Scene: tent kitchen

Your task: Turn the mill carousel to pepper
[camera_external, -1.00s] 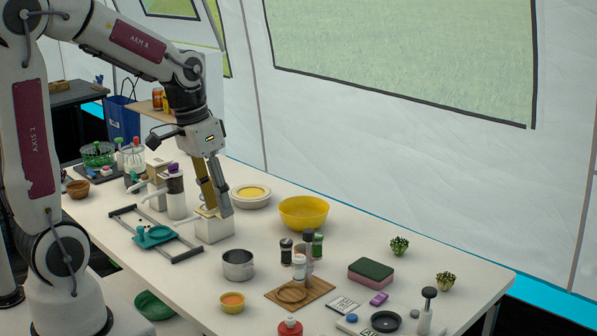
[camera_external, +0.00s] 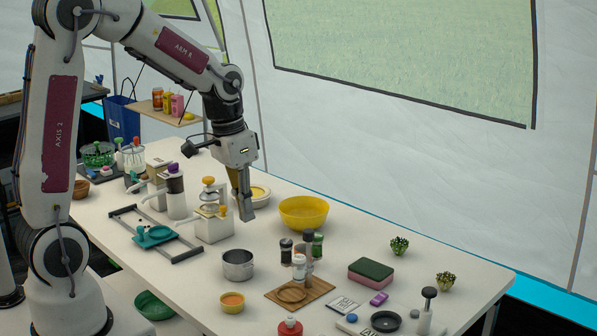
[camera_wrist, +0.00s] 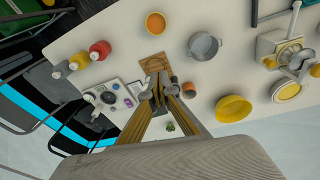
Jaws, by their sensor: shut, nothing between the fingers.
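The mill carousel (camera_external: 308,243) stands on the table at centre right, with several small mills around a grey post. Among them are a dark mill (camera_external: 286,251), a green one (camera_external: 318,246) and a white-topped one (camera_external: 299,268). I cannot read any labels. A wooden board (camera_external: 323,288) with a round disc lies at its front; the board also shows in the wrist view (camera_wrist: 146,66). My gripper (camera_external: 247,214) is shut and empty, above the table to the left of the carousel. In the wrist view my fingers (camera_wrist: 160,92) hide most of the carousel.
A white grinder with an orange knob (camera_external: 209,205) stands close left of my gripper. A yellow bowl (camera_external: 304,213) is to its right, and a steel pot (camera_external: 238,265) is in front. A green-topped sponge (camera_external: 371,273) lies right of the carousel.

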